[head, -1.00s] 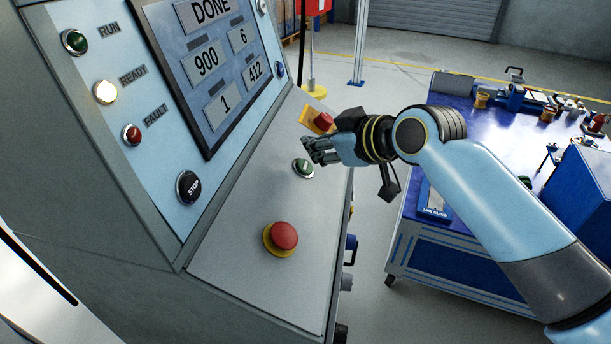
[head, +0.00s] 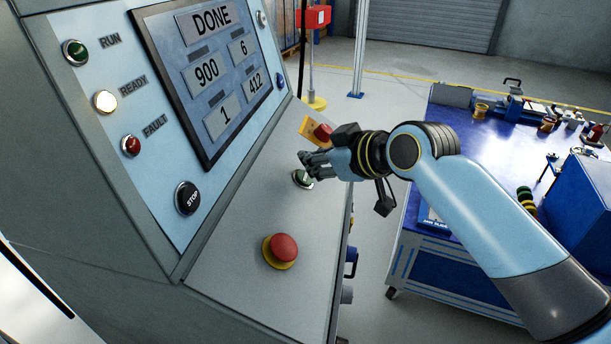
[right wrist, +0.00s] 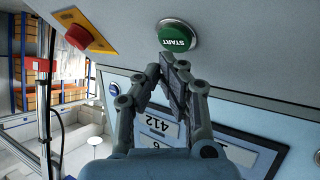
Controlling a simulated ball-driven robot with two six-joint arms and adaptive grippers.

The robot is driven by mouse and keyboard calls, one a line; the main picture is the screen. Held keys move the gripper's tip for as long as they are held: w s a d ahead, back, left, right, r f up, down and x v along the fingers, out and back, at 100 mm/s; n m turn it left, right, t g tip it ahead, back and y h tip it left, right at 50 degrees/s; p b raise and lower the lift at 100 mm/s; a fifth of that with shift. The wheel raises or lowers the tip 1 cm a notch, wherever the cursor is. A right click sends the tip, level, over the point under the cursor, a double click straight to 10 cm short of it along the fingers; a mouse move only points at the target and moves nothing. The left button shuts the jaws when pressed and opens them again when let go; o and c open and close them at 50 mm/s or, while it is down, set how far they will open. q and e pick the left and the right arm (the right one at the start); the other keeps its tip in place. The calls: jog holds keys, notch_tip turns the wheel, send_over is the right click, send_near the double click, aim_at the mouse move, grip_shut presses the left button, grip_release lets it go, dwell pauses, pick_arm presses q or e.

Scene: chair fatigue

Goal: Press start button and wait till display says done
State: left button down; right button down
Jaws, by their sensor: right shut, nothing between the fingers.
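The green start button (head: 302,179) is on the sloped console of the machine; in the head view my right gripper partly covers it. In the right wrist view the button (right wrist: 177,36) shows its START label, just beyond my fingertips. My right gripper (head: 304,163) is shut and empty, its tips close to the button; I cannot tell whether they touch it. The display (head: 205,75) reads DONE at the top, with 900, 6, 1 and 412 below. The READY lamp (head: 105,102) is lit white. My left gripper is not in view.
A red emergency button (head: 283,247) on a yellow base sits nearer on the console. Another red button (head: 322,132) on a yellow plate is just beyond my gripper. A blue workbench (head: 440,170) stands at the right.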

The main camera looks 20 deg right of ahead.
dwell(0.7)
jog(key=shift+w+a+f, duration=0.15)
jog(key=shift+a+f, duration=0.05)
jog(key=shift+f, duration=0.1)
jog(key=shift+w+a+f, duration=0.1)
jog(key=shift+a+f, duration=0.05)
jog(key=shift+f, duration=0.2)
dwell(0.6)
jog(key=shift+s+d+r+p, duration=0.25)
jog(key=shift+d+r+p, duration=0.1)
jog(key=shift+r+p, duration=0.35)
jog(key=r+p, duration=0.1)
jog(key=s+d+r+p, duration=0.1)
jog(key=p, duration=0.1)
jog(key=d+r+p, duration=0.1)
jog(key=r, duration=0.1)
jog(key=shift+s+d, duration=0.1)
jog(key=shift+s, duration=0.2)
dwell(0.4)
